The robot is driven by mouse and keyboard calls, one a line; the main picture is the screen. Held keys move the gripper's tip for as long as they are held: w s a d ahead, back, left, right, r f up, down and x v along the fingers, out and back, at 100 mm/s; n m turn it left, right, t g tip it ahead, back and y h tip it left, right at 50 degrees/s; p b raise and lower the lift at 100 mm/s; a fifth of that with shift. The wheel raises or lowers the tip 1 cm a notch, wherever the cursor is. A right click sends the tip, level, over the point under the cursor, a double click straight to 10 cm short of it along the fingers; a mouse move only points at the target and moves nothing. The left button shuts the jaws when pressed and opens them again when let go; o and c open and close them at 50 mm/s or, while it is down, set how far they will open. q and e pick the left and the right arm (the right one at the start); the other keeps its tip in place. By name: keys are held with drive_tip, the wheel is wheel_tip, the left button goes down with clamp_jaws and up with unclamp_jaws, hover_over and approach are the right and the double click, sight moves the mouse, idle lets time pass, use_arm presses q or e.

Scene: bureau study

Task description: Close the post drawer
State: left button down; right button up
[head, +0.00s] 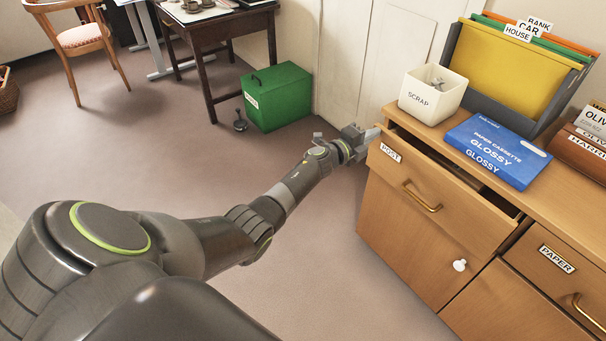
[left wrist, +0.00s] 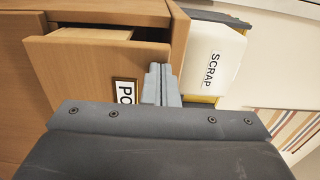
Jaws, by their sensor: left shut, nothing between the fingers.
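The post drawer (head: 432,203) is wooden, with a POST label at its upper left and a brass handle. It stands partly open, with a dark gap behind its front panel. My left gripper (head: 371,134) is at the upper left corner of the drawer front, with its fingers shut and empty. In the left wrist view the shut fingers (left wrist: 161,83) show beside the drawer's label and partly cover it. The drawer front (left wrist: 90,72) fills the left there. Whether the fingers touch the drawer is not clear. My right gripper is not in view.
On the cabinet top stand a white SCRAP bin (head: 433,94), a blue paper cassette box (head: 497,150) and a file holder (head: 512,68). The PAPER drawer (head: 557,264) is at right. A green box (head: 277,97) stands on the floor.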

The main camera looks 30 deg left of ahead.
use_arm(q)
drive_tip(key=shift+w+d, duration=0.2)
drive_tip(key=shift+w, duration=0.3)
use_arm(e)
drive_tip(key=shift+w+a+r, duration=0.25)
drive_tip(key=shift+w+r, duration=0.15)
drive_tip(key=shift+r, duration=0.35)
use_arm(q)
drive_tip(key=shift+a, duration=0.1)
